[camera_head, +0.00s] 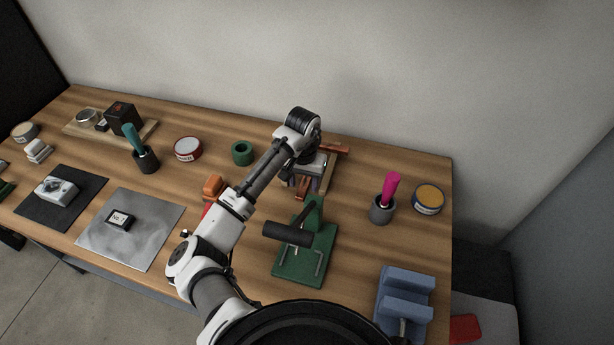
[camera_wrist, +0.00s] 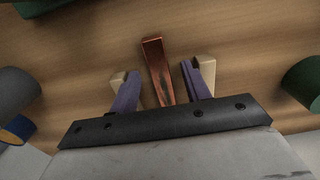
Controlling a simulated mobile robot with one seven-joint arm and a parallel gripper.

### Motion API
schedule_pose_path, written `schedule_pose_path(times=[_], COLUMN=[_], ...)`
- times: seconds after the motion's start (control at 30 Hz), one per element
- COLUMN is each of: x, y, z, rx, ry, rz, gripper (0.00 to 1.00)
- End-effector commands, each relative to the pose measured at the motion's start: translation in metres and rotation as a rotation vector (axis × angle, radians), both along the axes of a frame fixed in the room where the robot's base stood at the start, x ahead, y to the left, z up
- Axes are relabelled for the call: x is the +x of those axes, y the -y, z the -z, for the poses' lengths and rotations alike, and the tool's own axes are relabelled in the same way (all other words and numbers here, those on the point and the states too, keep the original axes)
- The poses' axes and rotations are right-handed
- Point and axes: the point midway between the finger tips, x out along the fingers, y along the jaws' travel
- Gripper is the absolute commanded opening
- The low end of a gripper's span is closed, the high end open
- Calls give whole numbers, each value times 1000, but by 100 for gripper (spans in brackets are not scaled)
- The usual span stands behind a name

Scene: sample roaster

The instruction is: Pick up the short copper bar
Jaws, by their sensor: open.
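A copper bar (camera_wrist: 158,68) lies on the wooden table, seen in the wrist view running between my two fingers. In the head view it appears as a reddish-brown piece (camera_head: 303,188) just in front of my gripper, partly hidden by it. My gripper (camera_wrist: 162,80) is open, with one purple finger on each side of the bar and a visible gap to each. It also shows in the head view (camera_head: 309,180), pointing down. How far the fingertips are above the table is hard to tell. Another brown bar (camera_head: 334,147) lies just behind my gripper.
A green stand with a black cylinder (camera_head: 290,234) stands in front of my gripper. A green ring (camera_head: 242,152) and an orange object (camera_head: 213,187) are to the left.

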Motion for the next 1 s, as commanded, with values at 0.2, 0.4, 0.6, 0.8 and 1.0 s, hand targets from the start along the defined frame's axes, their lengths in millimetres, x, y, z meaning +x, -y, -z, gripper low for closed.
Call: schedule_pose_path(times=[0.2,0.4,0.6,0.8,1.0], x=[0,0,0,0,0], y=[0,0,0,0,0], z=[6,5,5,4,4], rx=[0,0,0,-1,-1], ry=[1,1,1,3,3], rz=[0,0,0,0,0], gripper=[47,32,5,0,0])
